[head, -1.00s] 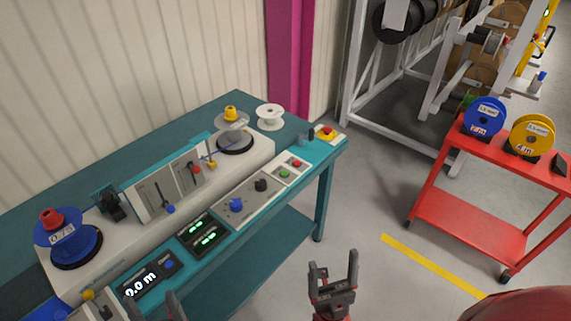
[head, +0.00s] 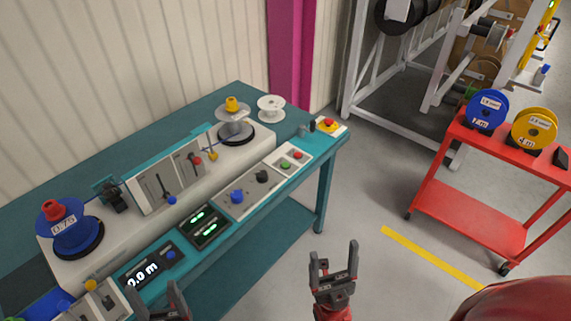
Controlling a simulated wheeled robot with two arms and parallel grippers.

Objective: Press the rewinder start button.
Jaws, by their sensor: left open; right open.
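The rewinder (head: 170,205) stands on a teal bench, with a blue reel (head: 72,228) on its left and a grey reel with a yellow cap (head: 234,118) on its right. A small white panel at the bench's front right holds a green button (head: 285,165) and a red button (head: 298,155). Which one is the start button is not legible. My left gripper (head: 160,290) is open at the bottom left, by the bench's front edge. My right gripper (head: 333,258) is open and empty over the floor, right of the bench and apart from the buttons.
A yellow box with a red button (head: 329,125) sits at the bench's right corner. A white empty spool (head: 271,107) lies behind the panel. A red cart (head: 465,205) with blue and yellow reels stands right. The floor between is clear.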

